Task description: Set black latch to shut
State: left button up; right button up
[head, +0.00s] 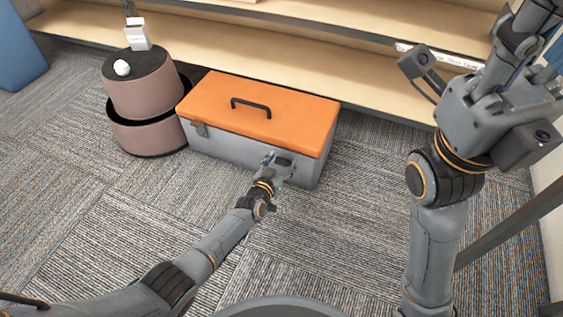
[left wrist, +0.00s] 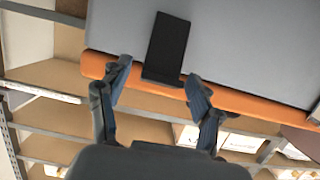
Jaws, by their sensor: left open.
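A toolbox with a grey body (head: 235,150) and an orange lid (head: 300,110) stands on the carpet in the head view. In the left wrist view, which is turned over, the black latch (left wrist: 168,42) lies on the grey front and reaches the orange lid edge (left wrist: 235,100). My left gripper (head: 279,166) is at the right part of the toolbox front. Its open fingers (left wrist: 158,77) are on either side of the latch's lid end, with gaps showing. My right gripper (head: 520,35) is raised at the upper right, away from the toolbox; its finger state is unclear.
Another latch (head: 201,130) is at the left of the toolbox front. A round brown two-tier stool (head: 150,95) stands left of it, with a white ball (head: 122,67) and small white box (head: 138,35) on top. Wooden shelves (head: 280,55) are behind. Carpet in front is clear.

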pick_arm(q)
jog(key=shift+s+a, duration=0.1)
jog(key=shift+s, duration=0.4)
jog(key=v, duration=1.1)
jog(key=shift+a+r, duration=0.1)
